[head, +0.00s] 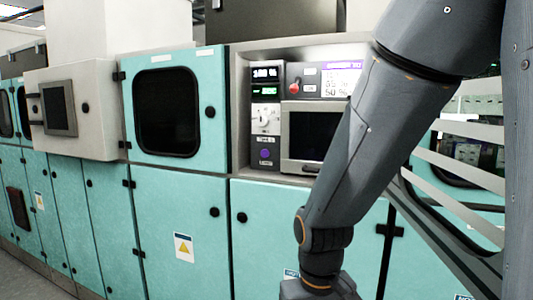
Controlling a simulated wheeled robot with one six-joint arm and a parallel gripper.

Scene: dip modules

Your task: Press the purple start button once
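A small round purple button (265,154) sits low on the narrow control strip at the left of the recessed machine panel. Any lettering by it is too small to read. Nothing covers the button. My grey arm comes down from the upper right, and its wrist reaches the bottom edge of the head view, below and right of the button. My gripper's fingers are below the frame, so their state is hidden.
Above the button are a dial (266,119) and small displays (265,73). A red knob (295,85) is up to the right. Teal cabinets (180,215) with protruding black knobs line the wall.

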